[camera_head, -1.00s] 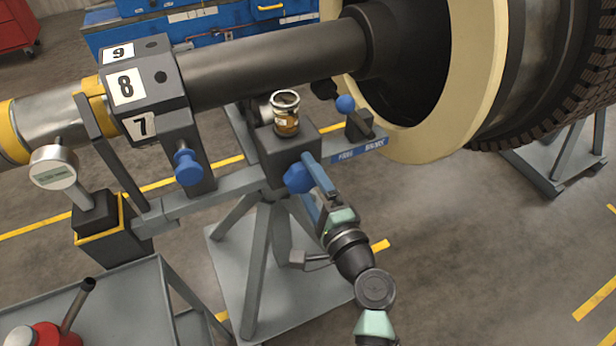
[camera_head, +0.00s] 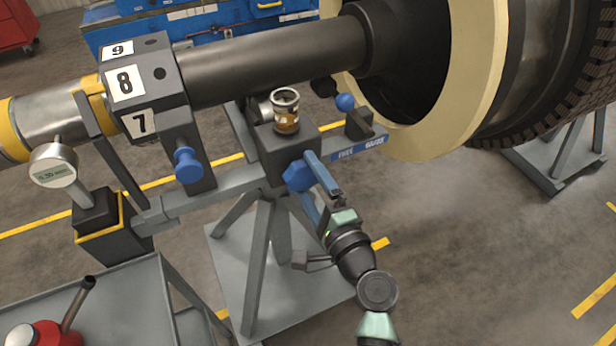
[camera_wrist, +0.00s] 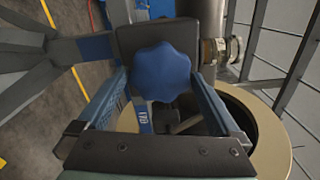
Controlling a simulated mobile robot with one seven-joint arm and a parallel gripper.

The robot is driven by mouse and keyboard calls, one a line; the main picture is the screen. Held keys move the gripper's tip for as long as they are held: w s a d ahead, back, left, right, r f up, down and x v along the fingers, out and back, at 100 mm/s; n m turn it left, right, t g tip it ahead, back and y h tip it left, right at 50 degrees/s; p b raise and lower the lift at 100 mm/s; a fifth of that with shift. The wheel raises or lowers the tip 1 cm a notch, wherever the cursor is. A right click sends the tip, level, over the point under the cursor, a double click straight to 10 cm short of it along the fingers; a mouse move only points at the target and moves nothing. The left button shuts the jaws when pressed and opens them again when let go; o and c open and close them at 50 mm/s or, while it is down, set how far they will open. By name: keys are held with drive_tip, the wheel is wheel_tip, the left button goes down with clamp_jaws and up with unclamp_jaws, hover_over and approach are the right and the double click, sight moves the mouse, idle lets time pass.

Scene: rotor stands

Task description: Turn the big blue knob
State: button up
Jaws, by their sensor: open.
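The big blue knob (camera_head: 297,177) is a lobed knob on the front of a dark grey block (camera_head: 276,159) on the grey stand. In the wrist view the knob (camera_wrist: 161,73) faces the camera near the middle. My gripper (camera_head: 306,173) is at the knob with its blue fingers apart. In the wrist view one finger (camera_wrist: 106,98) lies left of the knob and the other (camera_wrist: 212,100) lies right of it. The wrist view does not show clearly how far the fingertips reach in depth.
A glass cup with amber liquid (camera_head: 286,112) stands on the block. A smaller blue knob (camera_head: 188,165) is to the left, and a blue ball handle (camera_head: 345,102) to the right. The dark shaft (camera_head: 270,66) runs above. A gauge (camera_head: 54,166) and a cart with a red can (camera_head: 47,335) are at left.

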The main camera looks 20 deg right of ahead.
drive_tip(key=s+b, duration=0.1)
drive_tip(key=s, duration=1.1)
drive_tip(key=shift+s+d, duration=0.2)
drive_tip(key=w+a+r+n+t+y, duration=0.1)
drive_tip(key=w+a+r+n, duration=0.35)
drive_tip(key=r, duration=0.45)
drive_tip(key=w+a+r+n+t, duration=0.1)
drive_tip(key=w+a+r+n, duration=0.2)
drive_tip(key=r+n, duration=0.35)
drive_tip(key=w+a+r+n+t+y, duration=0.1)
drive_tip(key=w+a+r+n, duration=0.25)
drive_tip(key=r, duration=0.65)
drive_tip(key=s+a+r+n+t+h, duration=0.15)
drive_tip(key=s+r, duration=0.25)
drive_tip(key=r, duration=0.4)
drive_tip(key=s+a+r+n+t, duration=0.2)
drive_tip(key=s+a+r+t, duration=0.1)
drive_tip(key=r, duration=0.5)
drive_tip(key=s+a+r+n+t+h, duration=0.15)
drive_tip(key=s+r, duration=0.25)
drive_tip(key=r, duration=0.5)
wheel_tip(320, 180, up, 13)
drive_tip(key=w+p, duration=0.1)
drive_tip(key=p, duration=1.3)
